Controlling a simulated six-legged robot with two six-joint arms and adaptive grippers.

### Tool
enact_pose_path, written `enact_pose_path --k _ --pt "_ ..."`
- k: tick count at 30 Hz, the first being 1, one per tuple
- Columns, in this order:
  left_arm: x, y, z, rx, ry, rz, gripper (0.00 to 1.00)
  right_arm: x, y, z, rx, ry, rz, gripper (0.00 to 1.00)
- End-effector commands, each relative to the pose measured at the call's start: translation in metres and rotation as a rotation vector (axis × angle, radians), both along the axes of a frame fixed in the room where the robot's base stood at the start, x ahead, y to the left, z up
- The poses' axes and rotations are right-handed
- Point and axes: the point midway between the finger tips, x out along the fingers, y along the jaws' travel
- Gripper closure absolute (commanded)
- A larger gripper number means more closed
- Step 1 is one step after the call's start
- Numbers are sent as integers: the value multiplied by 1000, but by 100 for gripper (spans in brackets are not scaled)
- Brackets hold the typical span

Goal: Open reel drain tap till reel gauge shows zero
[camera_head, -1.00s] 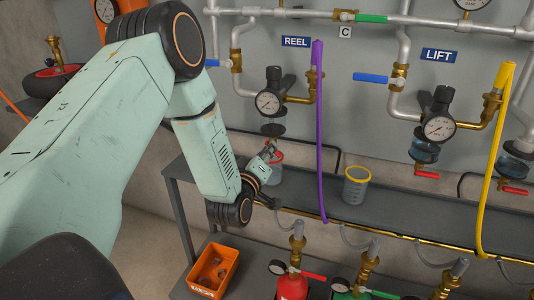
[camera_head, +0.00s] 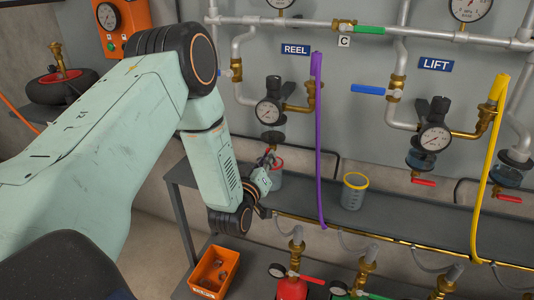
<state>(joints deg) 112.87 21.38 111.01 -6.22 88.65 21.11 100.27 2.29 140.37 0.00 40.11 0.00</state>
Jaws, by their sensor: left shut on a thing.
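The reel gauge (camera_head: 267,112) is a white dial on a black regulator under the blue REEL sign (camera_head: 295,49); its needle is too small to read. A dark bowl (camera_head: 272,140) hangs below it. My left gripper (camera_head: 268,157) is just under this bowl, shut on a small red part that appears to be the reel drain tap; the fingers hide most of it. My right gripper is not in view.
A purple hose (camera_head: 319,150) hangs right of the reel gauge. A yellow-rimmed cup (camera_head: 353,191) stands on the grey shelf (camera_head: 400,212). The LIFT gauge (camera_head: 434,137) with its red tap (camera_head: 423,182) is farther right. An orange bin (camera_head: 213,271) sits low in front.

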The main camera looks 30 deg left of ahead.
Motion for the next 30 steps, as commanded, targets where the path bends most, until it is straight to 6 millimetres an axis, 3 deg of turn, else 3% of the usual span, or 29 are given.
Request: enact_pose_path --k 4,15,16,19,30 --pt "0 0 1 87 22 -1 100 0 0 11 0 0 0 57" --pt "0 0 -1 115 28 0 100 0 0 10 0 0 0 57" --pt "0 0 -1 115 28 0 90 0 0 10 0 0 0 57" --pt "0 0 -1 114 27 -1 82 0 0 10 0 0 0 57" --pt "-4 0 -1 113 28 -1 81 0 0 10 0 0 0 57"
